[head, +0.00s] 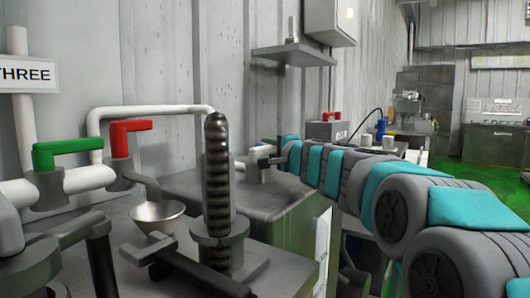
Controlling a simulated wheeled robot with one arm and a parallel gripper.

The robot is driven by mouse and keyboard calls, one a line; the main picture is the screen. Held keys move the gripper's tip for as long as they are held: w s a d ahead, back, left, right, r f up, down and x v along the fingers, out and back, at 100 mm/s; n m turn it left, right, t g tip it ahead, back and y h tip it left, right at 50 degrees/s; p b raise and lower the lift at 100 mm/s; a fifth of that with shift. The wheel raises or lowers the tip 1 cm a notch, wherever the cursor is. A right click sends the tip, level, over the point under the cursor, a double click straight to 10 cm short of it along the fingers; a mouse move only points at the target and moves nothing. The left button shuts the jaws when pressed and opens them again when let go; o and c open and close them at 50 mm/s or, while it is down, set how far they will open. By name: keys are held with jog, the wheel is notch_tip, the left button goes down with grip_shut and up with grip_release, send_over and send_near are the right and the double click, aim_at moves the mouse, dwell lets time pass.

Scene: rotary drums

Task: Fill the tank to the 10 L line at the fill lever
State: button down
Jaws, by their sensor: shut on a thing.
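My gripper (266,161) is at the end of my arm, in the middle of the head view. It is small and dark here and lies beside a short white fitting (252,174) on a grey cabinet top (290,190). It is shut on a small part at this fitting, mostly hidden by the jaws. I cannot tell for sure that this is the fill lever. A dark upright column with ring-like bands (217,180) stands in front, left of my gripper. I cannot make out a 10 L line or a liquid level.
A green handle (88,146) and a red handle (130,127) sit on white pipes at left, by a THREE sign (25,76). A metal bowl (158,215) stands below. A wall shelf (293,56) is above. A red-topped box (327,128) is behind my arm.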

jog(key=shift+s+d+f+m+t+h+b, duration=0.1)
jog(key=shift+s+d+m+t+h+b, duration=0.15)
jog(key=shift+m+h, duration=0.4)
jog(key=shift+s+d+m+t+h+b, duration=0.15)
jog(key=shift+d+m+t+h+b, duration=0.15)
jog(key=shift+h, duration=0.55)
jog(key=shift+s+d+m+t+h, duration=0.2)
jog(key=shift+d+m+h, duration=0.15)
jog(key=shift+h, duration=0.25)
jog(key=shift+s+d+m+t+h, duration=0.15)
jog(key=shift+d+m+h, duration=0.1)
jog(key=shift+m+h, duration=0.25)
jog(key=m+h+p, duration=0.1)
jog(key=s+d+m+h+p, duration=0.1)
jog(key=h, duration=0.1)
jog(key=m+h+p, duration=0.1)
jog(key=shift+s+d+r+h, duration=0.15)
jog(key=shift+s+r+h, duration=0.1)
jog(key=shift+h, duration=0.15)
jog(key=shift+s+d+f+m+h+p, duration=0.1)
jog(key=shift+s+d+m+h+p, duration=0.25)
jog(key=shift+h+p, duration=0.35)
jog(key=shift+h, duration=0.3)
jog(key=shift+f, duration=0.1)
jog(key=c, duration=0.7)
grip_release()
jog(key=shift+m, duration=0.25)
